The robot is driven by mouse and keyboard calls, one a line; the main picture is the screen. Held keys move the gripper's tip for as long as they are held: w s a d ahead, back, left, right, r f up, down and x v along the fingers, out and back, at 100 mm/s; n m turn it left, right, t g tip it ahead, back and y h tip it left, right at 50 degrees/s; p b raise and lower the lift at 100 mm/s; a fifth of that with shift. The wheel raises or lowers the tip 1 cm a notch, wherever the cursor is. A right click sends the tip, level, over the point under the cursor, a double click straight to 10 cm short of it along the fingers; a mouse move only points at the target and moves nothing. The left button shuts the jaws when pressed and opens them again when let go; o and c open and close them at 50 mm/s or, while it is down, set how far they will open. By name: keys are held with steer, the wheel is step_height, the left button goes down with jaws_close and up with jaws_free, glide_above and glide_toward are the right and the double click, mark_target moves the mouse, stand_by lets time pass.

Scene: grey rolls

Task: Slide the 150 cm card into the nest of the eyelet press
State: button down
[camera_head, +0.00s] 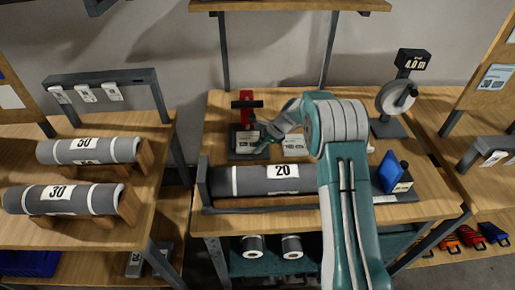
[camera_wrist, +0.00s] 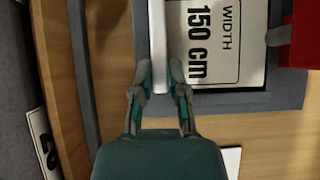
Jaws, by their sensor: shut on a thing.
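The white card marked WIDTH 150 cm (camera_wrist: 212,42) is over the dark grey base plate of the eyelet press (camera_wrist: 290,88), with the press's red part (camera_wrist: 300,32) beside it. I cannot tell whether the card rests on the plate or is fully seated. My gripper (camera_wrist: 161,72) is shut on the card's pale raised edge strip. In the head view, the press (camera_head: 247,105) stands at the back left of the middle bench, with the card (camera_head: 245,138) in front of its red part. My gripper (camera_head: 262,143) is at the card's right side and partly hides it.
A second white card (camera_head: 295,146) lies on the bench right of my gripper. A grey roll marked 20 (camera_head: 270,187) lies along the front in a dark holder. A blue item (camera_head: 390,170) and a reel with a 4.0 m display (camera_head: 412,60) are to the right.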

steer(key=c, duration=0.6)
jaws_free()
steer(key=v, duration=1.1)
steer(key=s+r+n+t+h, duration=0.15)
steer(key=s+r+n, duration=0.35)
steer(key=s+r, duration=0.55)
steer(key=s+d+r+n+t+h, duration=0.15)
steer(key=s+r+n, duration=0.3)
steer(key=s, duration=0.45)
steer(key=s+d+r+n+t+h, duration=0.1)
steer(key=s+d+r+n+h, duration=0.15)
steer(key=s+r+n, duration=0.4)
steer(key=s+f, duration=0.1)
steer(key=s, duration=0.3)
steer(key=s+f+n+t+h, duration=0.1)
steer(key=s, duration=0.3)
steer(key=s+d+f+n+h, duration=0.1)
steer(key=s+f, duration=0.1)
steer(key=s, duration=0.2)
steer(key=shift+s+d+t, duration=0.1)
steer(key=shift+s+t, duration=0.2)
